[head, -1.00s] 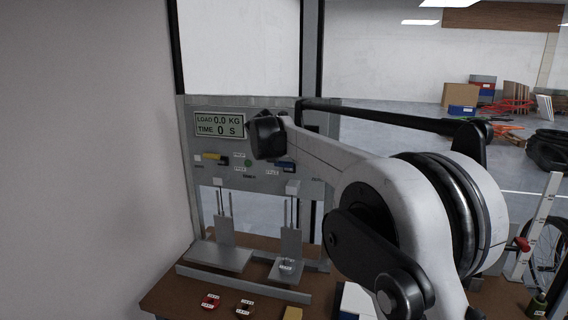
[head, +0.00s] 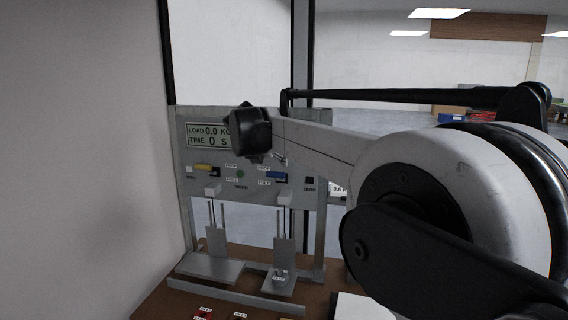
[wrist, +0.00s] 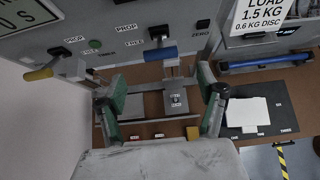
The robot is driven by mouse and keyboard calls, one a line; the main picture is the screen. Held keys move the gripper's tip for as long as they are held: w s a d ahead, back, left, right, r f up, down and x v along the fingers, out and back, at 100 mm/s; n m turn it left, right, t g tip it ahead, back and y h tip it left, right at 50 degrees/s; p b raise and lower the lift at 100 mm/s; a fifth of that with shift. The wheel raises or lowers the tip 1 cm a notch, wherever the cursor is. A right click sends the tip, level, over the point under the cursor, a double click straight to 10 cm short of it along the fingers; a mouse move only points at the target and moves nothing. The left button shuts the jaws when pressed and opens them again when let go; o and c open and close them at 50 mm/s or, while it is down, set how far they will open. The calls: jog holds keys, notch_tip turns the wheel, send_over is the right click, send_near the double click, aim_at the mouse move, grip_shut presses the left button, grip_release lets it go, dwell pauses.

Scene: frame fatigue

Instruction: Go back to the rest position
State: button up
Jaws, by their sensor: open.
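In the wrist view my gripper (wrist: 162,82) is open, with its two green fingers spread apart. No object is held between them. The grey test frame (wrist: 185,49) lies beyond the fingers, with blue and yellow handles on its panel. In the head view my white and black arm crosses the right half of the picture, in front of the test frame (head: 215,170). The gripper cannot be made out in the head view. The display (head: 208,136) is partly covered by my arm and reads a load of 0.0 kg and a time of 0 s.
Metal platforms (head: 211,267) stand on the brown bench (head: 166,298). A plain wall (head: 80,160) is close on the left. A white load sign (wrist: 262,14) hangs at upper right in the wrist view.

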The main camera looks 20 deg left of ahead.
jog(key=s+d+m+g+h+b, duration=0.1)
jog(key=s+d+m, duration=0.3)
jog(key=d, duration=0.6)
jog(key=s+d+m+b, duration=0.1)
jog(key=s+d+m, duration=0.1)
jog(key=d+m, duration=0.6)
jog(key=s+d+f+m+g+b, duration=0.1)
jog(key=s+d+f+m, duration=0.15)
jog(key=s+d, duration=0.5)
jog(key=s+d+f+m+b, duration=0.1)
jog(key=s+d+m, duration=0.3)
jog(key=d, duration=0.6)
jog(key=s+d+f+m+b, duration=0.1)
jog(key=s+d+f+m, duration=0.4)
jog(key=s, duration=0.3)
jog(key=s+d+f+m+b, duration=0.1)
jog(key=s+d+f+m, duration=0.4)
jog(key=s+f+m, duration=0.2)
jog(key=s+d+f+m+g+b, duration=0.1)
jog(key=s+d+f+m+b, duration=0.1)
jog(key=s+d+f+m, duration=0.3)
jog(key=s+f+m, duration=0.1)
jog(key=s+f, duration=0.2)
jog(key=s, duration=0.3)
jog(key=shift+s, duration=0.1)
